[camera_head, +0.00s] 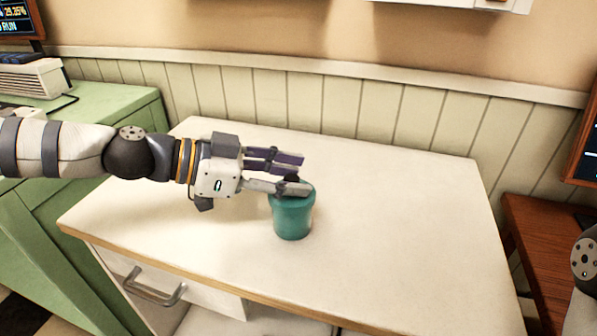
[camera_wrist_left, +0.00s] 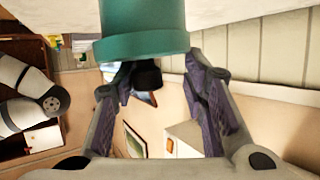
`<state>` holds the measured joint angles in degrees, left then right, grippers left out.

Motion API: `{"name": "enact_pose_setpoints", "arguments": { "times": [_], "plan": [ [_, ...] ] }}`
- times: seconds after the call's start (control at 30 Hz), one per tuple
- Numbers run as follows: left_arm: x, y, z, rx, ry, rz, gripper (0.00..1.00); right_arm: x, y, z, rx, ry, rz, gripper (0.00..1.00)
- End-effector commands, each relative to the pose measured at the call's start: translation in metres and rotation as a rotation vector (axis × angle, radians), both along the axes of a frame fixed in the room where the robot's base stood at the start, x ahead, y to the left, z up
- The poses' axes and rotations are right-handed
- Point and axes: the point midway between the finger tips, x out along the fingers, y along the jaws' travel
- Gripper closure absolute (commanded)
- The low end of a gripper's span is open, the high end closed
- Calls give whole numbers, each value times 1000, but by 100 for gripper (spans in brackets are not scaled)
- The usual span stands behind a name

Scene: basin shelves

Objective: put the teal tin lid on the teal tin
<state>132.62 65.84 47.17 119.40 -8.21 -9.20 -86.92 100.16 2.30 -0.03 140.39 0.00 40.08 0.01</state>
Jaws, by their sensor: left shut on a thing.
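The teal tin (camera_head: 291,220) stands upright on the white counter top, and its side also shows at the top of the left wrist view (camera_wrist_left: 142,15). The teal tin lid (camera_wrist_left: 142,47) is a wider teal band at the tin's mouth with a dark knob. It appears to sit level on the tin, with no gap that I can see. My left gripper (camera_head: 304,175) comes in from the left just above the tin and is shut on the lid's knob. Its fingers partly hide the lid in the head view. My right gripper is out of view.
The white counter (camera_head: 400,220) is bare around the tin. A green cabinet (camera_head: 110,105) with grey equipment (camera_head: 32,78) stands at the left. A brown wooden table (camera_head: 545,240) stands at the right. A panelled wall (camera_head: 350,100) runs behind the counter.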

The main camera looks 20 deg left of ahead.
Motion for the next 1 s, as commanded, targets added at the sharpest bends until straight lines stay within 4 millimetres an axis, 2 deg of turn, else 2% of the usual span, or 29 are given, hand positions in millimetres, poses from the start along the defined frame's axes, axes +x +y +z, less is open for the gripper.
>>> {"name": "enact_pose_setpoints", "arguments": {
  "times": [0.13,0.47,0.5,0.57,0.87,1.0],
  "plan": [
    [0,0,5,0,-8,1,87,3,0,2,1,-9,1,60],
    [0,0,-6,-1,-4,2,87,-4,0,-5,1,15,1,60],
    [0,0,-4,-1,-7,2,52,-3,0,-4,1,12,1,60],
    [0,0,-4,0,-7,2,40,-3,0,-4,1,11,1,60],
    [0,0,-2,-1,-9,1,40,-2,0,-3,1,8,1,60],
    [-1,3,15,-1,-20,4,40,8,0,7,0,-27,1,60]
  ]
}}
